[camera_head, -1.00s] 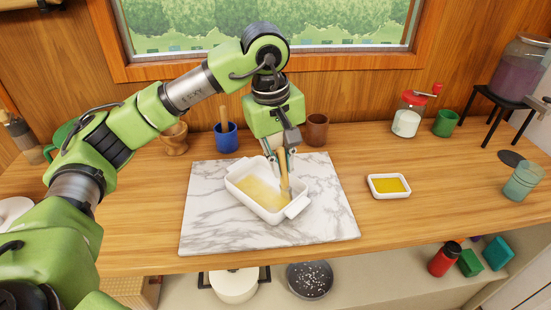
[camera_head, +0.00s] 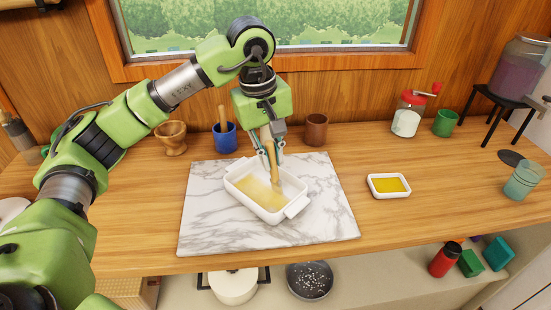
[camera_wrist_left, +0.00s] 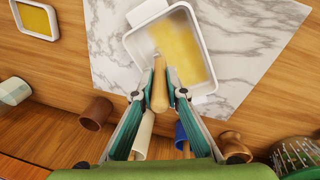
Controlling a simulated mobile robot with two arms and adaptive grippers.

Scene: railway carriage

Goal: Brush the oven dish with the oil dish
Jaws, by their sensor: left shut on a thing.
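My left gripper (camera_head: 270,152) is shut on a wooden-handled brush (camera_head: 272,168), held steeply with its lower end inside the white oven dish (camera_head: 238,188). The wrist view also shows the brush (camera_wrist_left: 159,92) between my left fingers (camera_wrist_left: 159,98). The oven dish stands on the marble board, and its floor is largely coated yellow, with a paler part; it also shows in the wrist view (camera_wrist_left: 133,46). Whether the bristles touch the floor is hard to tell. The small white oil dish (camera_head: 374,193), holding yellow oil, stands on the counter to the right. My right gripper is not seen.
The marble board (camera_head: 215,235) lies on the wooden counter (camera_head: 440,190). Behind it stand a wooden mortar (camera_head: 172,140), a blue cup (camera_head: 225,140) and a brown cup (camera_head: 316,130). A red-topped jar (camera_head: 407,118) and green cup (camera_head: 446,124) stand back right. Counter around the oil dish is clear.

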